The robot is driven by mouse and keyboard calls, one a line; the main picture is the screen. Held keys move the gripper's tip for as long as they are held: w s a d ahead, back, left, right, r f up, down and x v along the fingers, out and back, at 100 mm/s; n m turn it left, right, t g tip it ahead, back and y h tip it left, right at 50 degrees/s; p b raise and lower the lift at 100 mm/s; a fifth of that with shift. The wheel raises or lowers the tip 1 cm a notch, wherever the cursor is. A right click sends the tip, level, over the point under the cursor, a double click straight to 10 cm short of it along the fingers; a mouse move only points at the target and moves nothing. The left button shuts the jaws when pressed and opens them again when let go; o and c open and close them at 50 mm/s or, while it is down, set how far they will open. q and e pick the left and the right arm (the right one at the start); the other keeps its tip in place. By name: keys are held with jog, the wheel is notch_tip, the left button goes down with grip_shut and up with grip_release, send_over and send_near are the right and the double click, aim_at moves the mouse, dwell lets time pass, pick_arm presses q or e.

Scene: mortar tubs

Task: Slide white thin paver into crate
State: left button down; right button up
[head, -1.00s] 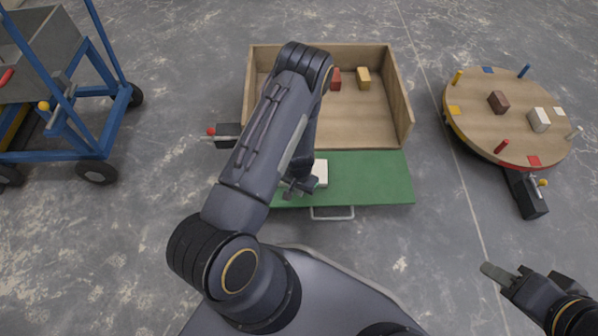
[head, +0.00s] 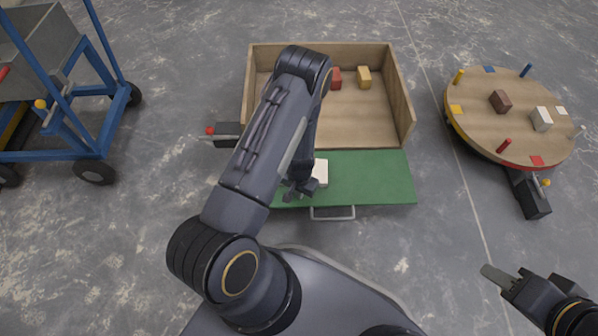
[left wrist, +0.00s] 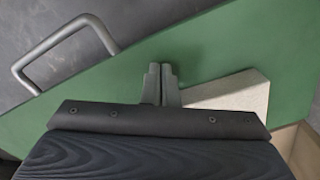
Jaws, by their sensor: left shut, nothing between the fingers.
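The white thin paver (head: 321,171) lies on the green lowered flap (head: 372,178) of the wooden crate (head: 402,100). In the left wrist view the paver (left wrist: 232,95) lies flat on the green flap (left wrist: 215,45), right beside the fingers. My left gripper (head: 303,190) is shut and empty at the paver's near left side; I cannot tell whether it touches it. The closed fingers also show in the left wrist view (left wrist: 161,84). My left arm hides part of the crate and flap. My right gripper (head: 505,280) is at the lower right, away from the crate; its jaw opening is unclear.
A red block (head: 335,78) and a yellow block (head: 364,77) sit inside the crate near its back wall. A metal handle (head: 332,213) juts from the flap's front edge. A round table (head: 520,120) with blocks and pegs stands right, a blue cart (head: 88,140) left.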

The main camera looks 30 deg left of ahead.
pick_arm(q)
jog(key=shift+f, duration=0.15)
jog(key=shift+r, duration=0.4)
jog(key=shift+w+a+b, duration=0.15)
jog(key=shift+w+a, duration=0.35)
jog(key=shift+w, duration=0.25)
jog(key=shift+w+a+b, duration=0.15)
jog(key=shift+w+a, duration=0.3)
jog(key=shift+w, duration=0.35)
jog(key=shift+w+a+b, duration=0.15)
jog(key=shift+w+a, duration=0.35)
jog(key=shift+w, duration=0.25)
jog(key=shift+w+a+b, duration=0.35)
jog(key=shift+w+a, duration=0.1)
jog(key=shift+w, duration=0.25)
jog(key=shift+w+a+b, duration=0.35)
jog(key=shift+w+a, duration=0.05)
jog(key=shift+w, duration=0.35)
jog(key=shift+w+a+b, duration=0.35)
jog(key=shift+w+a, duration=0.1)
jog(key=shift+w, duration=0.25)
jog(key=shift+w+a, duration=0.35)
jog(key=shift+w, duration=0.25)
jog(key=shift+w+a, duration=0.35)
jog(key=shift+w, duration=0.2)
